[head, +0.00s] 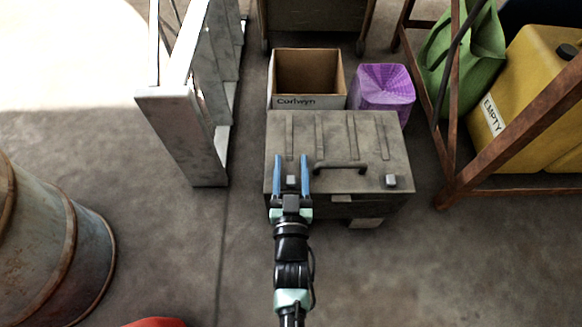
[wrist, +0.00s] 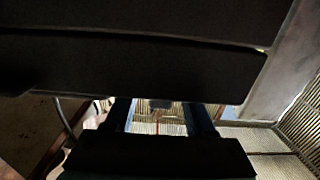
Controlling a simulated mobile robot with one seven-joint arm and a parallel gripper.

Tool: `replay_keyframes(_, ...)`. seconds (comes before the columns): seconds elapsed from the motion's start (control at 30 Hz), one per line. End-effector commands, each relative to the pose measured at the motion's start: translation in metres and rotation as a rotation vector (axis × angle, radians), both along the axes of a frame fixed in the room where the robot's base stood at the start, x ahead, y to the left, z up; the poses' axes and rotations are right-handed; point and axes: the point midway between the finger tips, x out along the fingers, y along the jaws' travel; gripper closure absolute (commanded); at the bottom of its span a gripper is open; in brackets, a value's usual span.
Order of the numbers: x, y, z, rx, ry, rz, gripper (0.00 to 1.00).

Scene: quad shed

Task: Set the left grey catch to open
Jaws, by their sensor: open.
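A grey-brown metal chest (head: 355,150) with a ribbed lid and a dark handle (head: 341,167) stands on the floor in the head view. The left grey catch (head: 291,181) is a small pale block at the lid's front edge. A similar right catch (head: 391,181) sits at the front right corner. My gripper (head: 291,163) is open, its two blue fingers reaching over the front left of the lid, one on each side of the left catch. I cannot tell whether they touch it. In the dark wrist view, the fingers (wrist: 162,116) show apart, with a small dark block between them.
An open cardboard box (head: 307,102) and a purple patterned container (head: 384,88) stand behind the chest. A metal frame (head: 185,130) rises at left, a rusty drum (head: 50,240) at near left. A rusty rack (head: 450,190) with a yellow container (head: 535,100) stands right.

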Motion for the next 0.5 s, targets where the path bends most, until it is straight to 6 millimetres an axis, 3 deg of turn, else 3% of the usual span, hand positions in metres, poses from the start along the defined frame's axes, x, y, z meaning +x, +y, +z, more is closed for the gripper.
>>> replay_keyframes(0.27, 0.0012, 0.0, 0.0004, 0.0, 0.0, 0.0, 0.47)
replay_keyframes(0.5, 0.001, 0.0, 0.0003, 0.0, 0.0, 0.0, 0.9)
